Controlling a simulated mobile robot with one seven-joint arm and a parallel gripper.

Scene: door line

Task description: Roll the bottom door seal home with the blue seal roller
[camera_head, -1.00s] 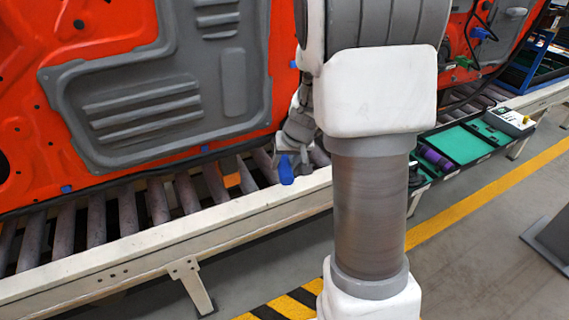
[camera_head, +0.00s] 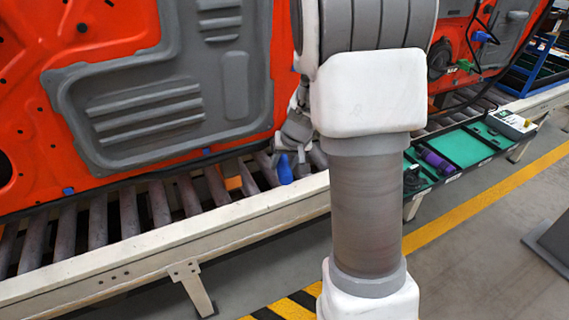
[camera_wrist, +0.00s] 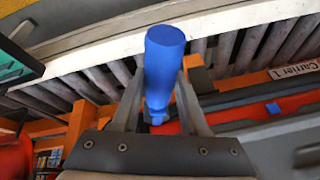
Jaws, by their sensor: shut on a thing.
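My gripper (camera_head: 293,150) is low at the door's bottom edge, partly hidden behind my arm. It is shut on the blue seal roller (camera_head: 285,169), which hangs just in front of the rollers of the conveyor. In the wrist view the roller (camera_wrist: 164,65) stands between my two fingers, its blue end toward the camera. The orange door (camera_head: 25,110) with its grey panel stands on the conveyor. The dark bottom door seal (camera_head: 150,176) runs along its lower edge. Whether the roller touches the seal cannot be told.
The conveyor's pale side rail (camera_head: 150,248) runs below the door, with grey rollers (camera_head: 128,210) behind it. A green-lined tray (camera_head: 465,147) with a purple cylinder (camera_head: 437,161) hangs at right. A "Carrier 1" label (camera_wrist: 296,69) shows in the wrist view.

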